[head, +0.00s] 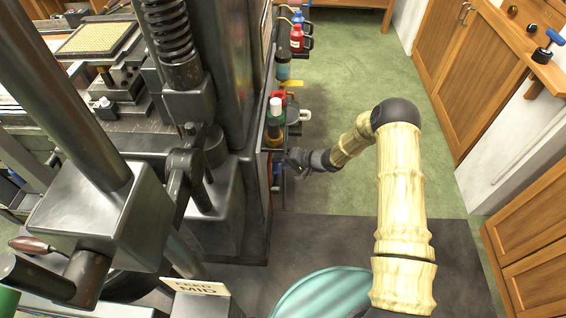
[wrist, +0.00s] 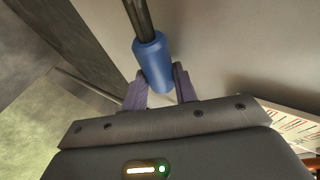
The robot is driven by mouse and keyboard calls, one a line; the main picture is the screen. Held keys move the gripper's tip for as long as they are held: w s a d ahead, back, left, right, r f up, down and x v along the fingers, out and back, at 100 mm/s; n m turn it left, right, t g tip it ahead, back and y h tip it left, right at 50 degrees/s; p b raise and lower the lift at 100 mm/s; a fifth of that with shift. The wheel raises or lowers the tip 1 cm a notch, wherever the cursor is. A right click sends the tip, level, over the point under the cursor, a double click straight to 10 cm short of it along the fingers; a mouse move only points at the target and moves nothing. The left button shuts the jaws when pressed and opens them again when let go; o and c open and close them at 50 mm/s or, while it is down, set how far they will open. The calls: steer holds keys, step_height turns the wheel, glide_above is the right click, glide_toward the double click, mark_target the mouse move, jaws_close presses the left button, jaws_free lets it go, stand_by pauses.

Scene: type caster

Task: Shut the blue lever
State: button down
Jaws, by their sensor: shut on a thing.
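The blue lever (wrist: 152,62) shows in the wrist view as a blue cylindrical grip on a dark metal rod that runs up out of the picture. My gripper (wrist: 162,84) has its two purple fingers on either side of the lower end of the blue grip, shut on it. In the head view my gripper (head: 298,158) is at the right side of the dark machine, low down. The blue lever is mostly hidden in the head view by the machine and my gripper.
The dark machine (head: 235,200) fills the left half of the head view. Green floor (head: 345,65) is open to the right, up to wooden cabinets (head: 470,70). A sign (head: 196,287) reads FEED MID.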

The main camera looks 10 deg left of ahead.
steer(key=c, duration=1.4)
jaws_free()
steer(key=shift+a+f, duration=0.15)
steer(key=shift+s, duration=0.1)
steer(key=p+v, duration=0.1)
steer(key=v, duration=1.6)
